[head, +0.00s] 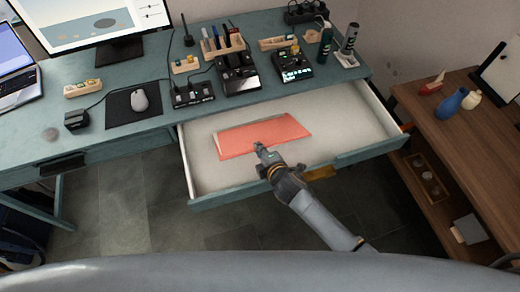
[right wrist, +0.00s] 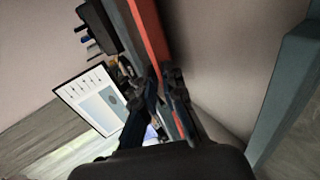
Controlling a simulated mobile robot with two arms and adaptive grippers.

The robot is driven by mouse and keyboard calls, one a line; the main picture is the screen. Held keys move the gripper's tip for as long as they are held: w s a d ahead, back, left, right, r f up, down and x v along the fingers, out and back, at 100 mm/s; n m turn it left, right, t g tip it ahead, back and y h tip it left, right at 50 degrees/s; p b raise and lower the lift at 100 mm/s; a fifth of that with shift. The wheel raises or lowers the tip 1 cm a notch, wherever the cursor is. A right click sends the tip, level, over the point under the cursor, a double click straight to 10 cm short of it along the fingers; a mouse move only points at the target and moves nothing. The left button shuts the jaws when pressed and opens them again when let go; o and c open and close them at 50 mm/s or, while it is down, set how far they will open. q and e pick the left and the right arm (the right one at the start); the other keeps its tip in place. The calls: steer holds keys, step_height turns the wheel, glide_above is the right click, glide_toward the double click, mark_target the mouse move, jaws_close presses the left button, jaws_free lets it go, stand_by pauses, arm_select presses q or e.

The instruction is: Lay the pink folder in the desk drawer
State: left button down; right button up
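The pink folder (head: 262,135) is over the pale floor of the open desk drawer (head: 350,112), within its walls. It looks roughly flat; whether it touches the floor is hard to tell. My right gripper (head: 261,150) is at the folder's near edge, inside the drawer's outline. In the right wrist view the folder (right wrist: 151,30) shows nearly edge-on and runs between the fingers of my right gripper (right wrist: 166,95), which appear closed on it. My left gripper is not in view.
The drawer's front wall (head: 300,173) passes beneath my right arm. The teal desk (head: 130,130) holds a monitor (head: 90,25), a mouse (head: 139,101) and several small devices. A wooden shelf unit (head: 455,140) stands to the right. The drawer's right side is empty.

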steer(key=o, duration=0.3)
steer(key=shift+s, duration=0.1)
steer(key=v, duration=1.2)
stand_by(0.6)
